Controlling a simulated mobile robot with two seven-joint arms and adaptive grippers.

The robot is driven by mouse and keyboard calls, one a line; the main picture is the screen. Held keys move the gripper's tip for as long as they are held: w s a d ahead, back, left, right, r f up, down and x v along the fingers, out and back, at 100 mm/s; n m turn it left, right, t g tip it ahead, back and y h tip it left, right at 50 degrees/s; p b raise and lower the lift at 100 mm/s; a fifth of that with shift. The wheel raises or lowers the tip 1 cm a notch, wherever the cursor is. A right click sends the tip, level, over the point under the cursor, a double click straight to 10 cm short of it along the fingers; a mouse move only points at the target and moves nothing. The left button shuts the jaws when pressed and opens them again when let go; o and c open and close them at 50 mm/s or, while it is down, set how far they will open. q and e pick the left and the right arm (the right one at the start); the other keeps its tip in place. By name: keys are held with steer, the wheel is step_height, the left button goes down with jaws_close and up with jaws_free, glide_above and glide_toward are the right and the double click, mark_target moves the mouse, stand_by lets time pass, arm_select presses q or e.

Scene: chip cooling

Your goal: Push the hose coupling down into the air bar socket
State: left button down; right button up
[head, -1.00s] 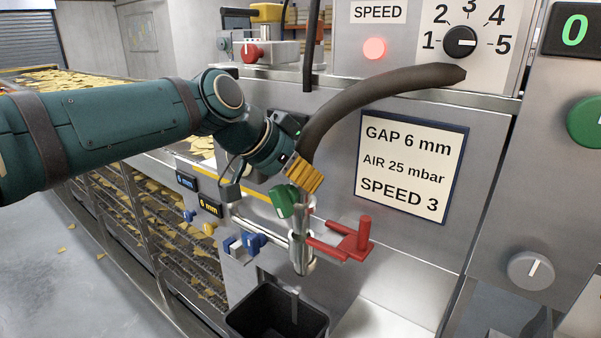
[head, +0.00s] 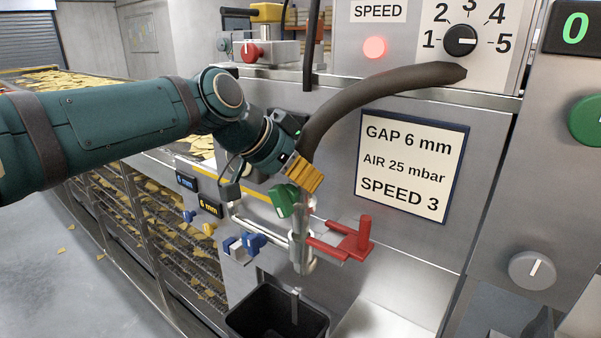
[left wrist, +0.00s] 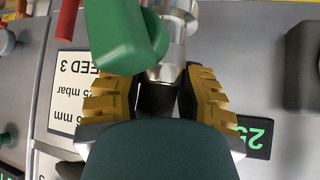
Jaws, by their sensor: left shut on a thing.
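My left gripper (head: 307,174), with yellow ridged fingers, is shut on the hose coupling at the lower end of a thick dark hose (head: 380,90). In the left wrist view the fingers (left wrist: 160,100) flank the coupling (left wrist: 157,98), whose dark part shows between them. A bright metal fitting, the air bar socket (left wrist: 178,40), lines up with its end. A green handle (left wrist: 125,35) partly hides the joint, so I cannot tell how deep the coupling sits. In the head view the green handle (head: 284,201) is just below the fingers, beside the upright metal pipe.
A red forked lever (head: 345,245) stands close right of the pipe. Blue clamps (head: 245,242) are at its left. A black bin (head: 277,318) is below. A settings sign (head: 412,165) is on the panel behind. Free air lies in front of the sign.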

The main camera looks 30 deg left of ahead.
mark_target(300, 202)
arm_select(q)
steer(key=shift+b, duration=0.3)
stand_by(0.6)
steer(key=shift+f+b, duration=2.55)
steer(key=shift+f, duration=0.2)
steer(key=c, duration=0.6)
jaws_free()
steer(key=shift+o, duration=0.2)
steer(key=v, duration=1.2)
